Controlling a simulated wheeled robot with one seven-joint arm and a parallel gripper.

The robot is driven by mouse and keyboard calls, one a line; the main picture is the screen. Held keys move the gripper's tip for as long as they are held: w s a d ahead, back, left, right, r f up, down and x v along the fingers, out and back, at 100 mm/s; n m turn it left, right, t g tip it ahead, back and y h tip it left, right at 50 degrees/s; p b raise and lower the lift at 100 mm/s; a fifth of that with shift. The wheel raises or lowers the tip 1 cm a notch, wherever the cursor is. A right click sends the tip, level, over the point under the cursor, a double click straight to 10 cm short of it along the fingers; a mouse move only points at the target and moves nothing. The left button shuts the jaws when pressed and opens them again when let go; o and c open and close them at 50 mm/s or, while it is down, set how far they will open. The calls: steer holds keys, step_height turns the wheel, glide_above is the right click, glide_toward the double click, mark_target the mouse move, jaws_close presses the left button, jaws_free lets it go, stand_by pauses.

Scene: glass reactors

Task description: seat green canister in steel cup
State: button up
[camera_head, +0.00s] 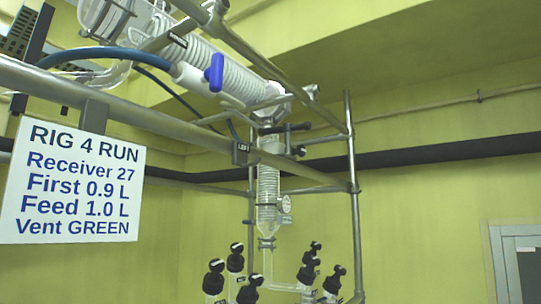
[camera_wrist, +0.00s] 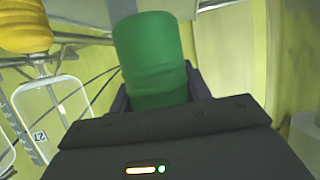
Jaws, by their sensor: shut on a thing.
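The green canister (camera_wrist: 150,60) shows large in the wrist view, a smooth green cylinder with a slight ridge around its lower part. My gripper (camera_wrist: 155,90) is shut on it, with dark fingers on both sides of its lower end. The canister's far end points to the top of the wrist view. The head view shows neither my gripper nor the canister. I cannot make out the steel cup for certain in either view.
The head view shows a metal pipe frame (camera_head: 356,200), glass coil condenser (camera_head: 240,72), black-capped bottle necks (camera_head: 310,262) and a white sign (camera_head: 70,182).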

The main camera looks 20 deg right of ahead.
stand_by(0.4)
steer(key=shift+d+r+p, duration=0.4)
steer(key=shift+d+p, duration=0.05)
steer(key=shift+p, duration=0.4)
steer(key=s+d+r+m+h+p, duration=0.2)
steer(key=s+d+r+p, duration=0.2)
steer(key=d+p, duration=0.4)
steer(key=s+d+r+m+t+h+p, duration=0.1)
steer(key=s+d+r+m+h+p, duration=0.2)
steer(key=d+p, duration=0.6)
step_height(320, 180, up, 3)
steer(key=s+p, duration=0.2)
steer(key=p, duration=0.5)
steer(key=shift+s+h, duration=0.25)
steer(key=shift+h, duration=0.05)
steer(key=shift+w+d, duration=0.1)
steer(key=shift+d, duration=0.15)
